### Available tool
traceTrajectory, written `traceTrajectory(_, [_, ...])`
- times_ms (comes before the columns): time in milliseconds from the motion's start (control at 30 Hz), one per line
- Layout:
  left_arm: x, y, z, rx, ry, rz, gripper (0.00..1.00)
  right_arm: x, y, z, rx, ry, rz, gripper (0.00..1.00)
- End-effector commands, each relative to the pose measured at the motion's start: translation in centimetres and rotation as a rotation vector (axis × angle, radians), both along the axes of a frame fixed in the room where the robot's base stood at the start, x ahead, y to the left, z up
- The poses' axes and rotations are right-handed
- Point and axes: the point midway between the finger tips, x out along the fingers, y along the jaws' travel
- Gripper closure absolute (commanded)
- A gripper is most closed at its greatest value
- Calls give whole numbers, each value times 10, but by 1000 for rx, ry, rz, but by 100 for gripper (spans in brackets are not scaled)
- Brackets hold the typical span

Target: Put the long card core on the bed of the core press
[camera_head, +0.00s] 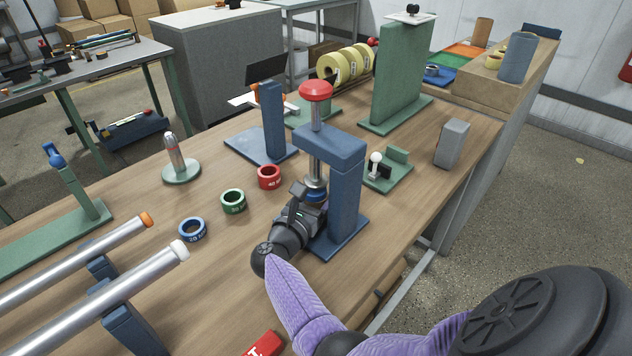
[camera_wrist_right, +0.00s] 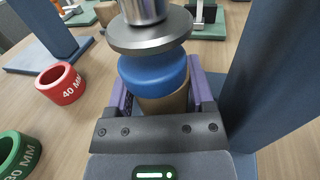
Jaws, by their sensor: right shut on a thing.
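The core press (camera_head: 345,185) is a blue frame with a red knob (camera_head: 316,91) on top and a steel ram with a round plate (camera_wrist_right: 150,36). My right gripper (camera_head: 314,208) is under the ram, shut on a brown card core (camera_wrist_right: 166,106). The core stands upright between the purple fingers, with a blue cap (camera_wrist_right: 153,74) on top, close under the plate. Whether they touch, I cannot tell. The press's blue base (camera_head: 342,243) is partly hidden by the gripper, and the core's lower end is hidden. My left gripper is out of view.
Blue, green (camera_head: 233,201) and red (camera_head: 269,177) size rings lie left of the press. Two metal rollers (camera_head: 120,290) rest on blue stands at front left. A small green fixture (camera_head: 388,172) and a grey block (camera_head: 452,144) stand to the right.

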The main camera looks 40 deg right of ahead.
Motion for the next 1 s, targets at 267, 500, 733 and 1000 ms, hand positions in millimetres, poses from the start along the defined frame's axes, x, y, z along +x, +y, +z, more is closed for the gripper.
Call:
traceTrajectory(267, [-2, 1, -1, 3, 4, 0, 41, 0, 0, -1, 0, 0, 0, 17])
traceTrajectory(500, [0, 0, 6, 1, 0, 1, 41, -6, 19, 2, 4, 0, 2, 17])
traceTrajectory(733, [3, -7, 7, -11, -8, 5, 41, -23, 63, 2, 2, 2, 1, 17])
traceTrajectory(1000, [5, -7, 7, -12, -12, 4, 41, -26, 71, 2, 0, 1, 0, 17])
